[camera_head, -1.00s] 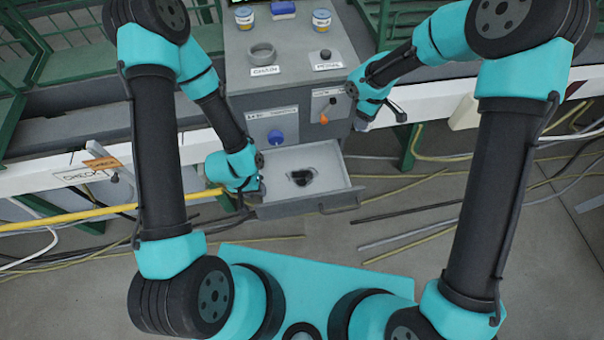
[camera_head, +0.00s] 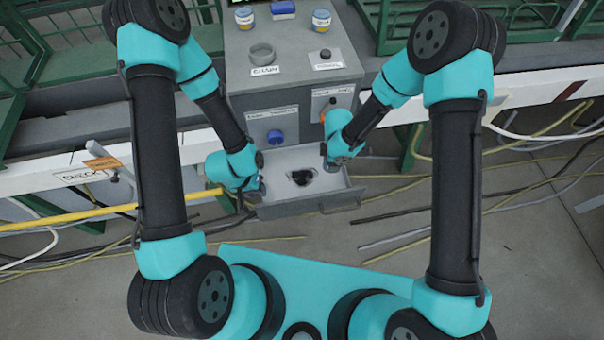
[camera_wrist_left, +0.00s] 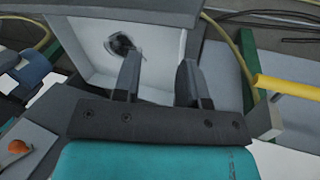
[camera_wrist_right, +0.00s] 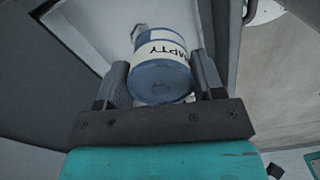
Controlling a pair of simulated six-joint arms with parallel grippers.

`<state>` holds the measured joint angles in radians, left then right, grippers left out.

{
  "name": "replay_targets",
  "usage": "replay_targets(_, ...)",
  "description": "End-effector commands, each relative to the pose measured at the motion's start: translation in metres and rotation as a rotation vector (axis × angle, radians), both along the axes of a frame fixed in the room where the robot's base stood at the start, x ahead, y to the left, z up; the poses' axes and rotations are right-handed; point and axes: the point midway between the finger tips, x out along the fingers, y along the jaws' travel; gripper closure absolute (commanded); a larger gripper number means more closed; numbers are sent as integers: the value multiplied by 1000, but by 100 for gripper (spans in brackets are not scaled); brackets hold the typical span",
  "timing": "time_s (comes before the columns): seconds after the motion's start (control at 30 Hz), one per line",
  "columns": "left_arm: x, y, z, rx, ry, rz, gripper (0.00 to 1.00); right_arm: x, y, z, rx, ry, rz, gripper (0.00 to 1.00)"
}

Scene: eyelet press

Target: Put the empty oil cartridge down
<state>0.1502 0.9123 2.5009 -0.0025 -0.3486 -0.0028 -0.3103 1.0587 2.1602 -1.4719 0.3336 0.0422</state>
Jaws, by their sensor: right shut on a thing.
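The empty oil cartridge (camera_wrist_right: 160,80) is a blue cylinder with a white band reading "EMPTY" in the right wrist view. My right gripper (camera_wrist_right: 157,62) is shut on it, one finger on each side. In the head view my right gripper (camera_head: 333,172) is over the right side of the open drawer (camera_head: 338,196). My left gripper (camera_head: 255,192) is at the drawer's left front corner. In the left wrist view its fingers (camera_wrist_left: 158,62) stand apart with nothing between them. A black patch or object (camera_head: 301,177) lies on the drawer floor.
The grey press cabinet (camera_head: 300,100) stands behind the drawer, with a blue knob (camera_head: 276,136) and an orange-tipped lever (camera_head: 322,117) on its front. A grey ring (camera_head: 262,54) and two small tubs are on top. A yellow bar (camera_head: 110,210) runs at left.

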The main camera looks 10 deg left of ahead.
Motion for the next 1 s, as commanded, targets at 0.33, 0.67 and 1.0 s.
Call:
replay_targets(0.33,0,0,0,0,0,0,61,0,-1,-24,-2,3,-1,61)
replay_targets(0.67,0,0,0,0,0,0,61,0,-1,-89,-2,3,-3,61)
replay_targets(1.0,0,0,0,0,0,0,61,4,1,-139,-1,-2,-1,61)
